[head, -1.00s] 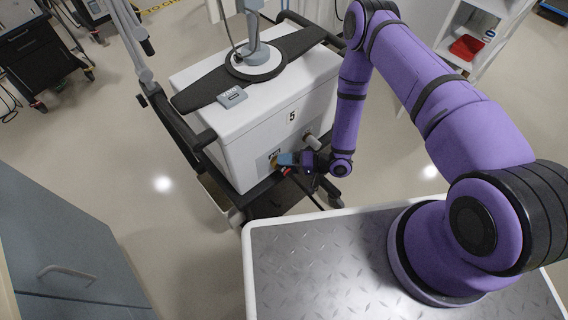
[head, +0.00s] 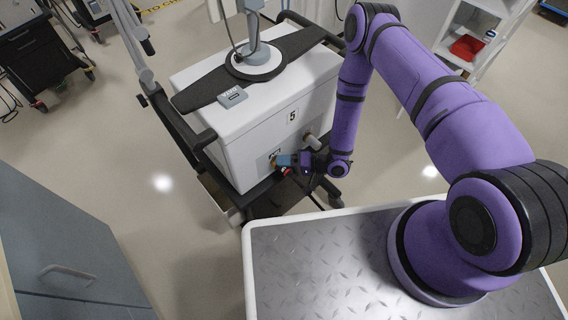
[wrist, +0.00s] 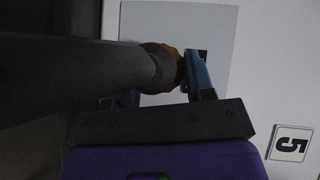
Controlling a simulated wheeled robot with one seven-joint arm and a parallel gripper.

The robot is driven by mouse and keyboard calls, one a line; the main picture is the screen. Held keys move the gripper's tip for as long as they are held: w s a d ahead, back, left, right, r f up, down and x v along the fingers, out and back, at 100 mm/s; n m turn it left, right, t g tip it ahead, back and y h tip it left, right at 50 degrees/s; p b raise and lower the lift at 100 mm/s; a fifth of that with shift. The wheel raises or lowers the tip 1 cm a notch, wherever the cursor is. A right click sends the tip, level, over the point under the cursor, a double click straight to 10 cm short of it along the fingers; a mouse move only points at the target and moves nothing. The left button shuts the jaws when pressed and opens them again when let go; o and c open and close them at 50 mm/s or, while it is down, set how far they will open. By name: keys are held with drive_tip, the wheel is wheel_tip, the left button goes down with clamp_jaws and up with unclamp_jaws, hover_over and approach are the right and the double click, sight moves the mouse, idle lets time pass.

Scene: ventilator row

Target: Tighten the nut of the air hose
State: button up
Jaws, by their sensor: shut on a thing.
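The orange-brown nut (wrist: 164,68) sits around the end of the thick dark air hose (wrist: 80,70), against a light panel on the ventilator in the wrist view. My gripper (wrist: 168,85) is shut on the nut. One blue-grey finger (wrist: 201,76) shows on the right of the nut; the other is mostly hidden behind the hose. In the head view my gripper (head: 283,160) is at the lower front face of the white ventilator (head: 235,150), and the nut is barely visible there.
A number 5 label (wrist: 291,144) is beside my gripper on the ventilator face. The black cart frame (head: 172,125) surrounds the ventilator. Open floor lies left, towards a grey cabinet (head: 70,255).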

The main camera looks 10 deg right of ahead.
drive_tip(key=m+y, duration=0.2)
drive_tip(key=shift+d+f+m+t+y, duration=0.1)
drive_tip(key=shift+f+m+t+y, duration=0.15)
drive_tip(key=shift+m+t+y, duration=0.05)
drive_tip(key=m+t+y, duration=0.1)
drive_tip(key=m+y, duration=0.1)
drive_tip(key=m, duration=0.1)
drive_tip(key=shift+f+t, duration=0.15)
drive_tip(key=shift+t, duration=0.15)
drive_tip(key=m+t, duration=0.2)
drive_tip(key=m+t+y, duration=0.1)
drive_tip(key=m+t, duration=0.1)
drive_tip(key=m, duration=0.1)
drive_tip(key=m+t+y, duration=0.1)
drive_tip(key=m, duration=0.2)
drive_tip(key=shift+s+a+f+t, duration=0.15)
drive_tip(key=shift+a+f+t, duration=0.1)
drive_tip(key=shift+t, duration=0.15)
drive_tip(key=shift+m, duration=0.4)
drive_tip(key=o, duration=0.9)
drive_tip(key=shift+r, duration=0.1)
drive_tip(key=shift+o, duration=0.2)
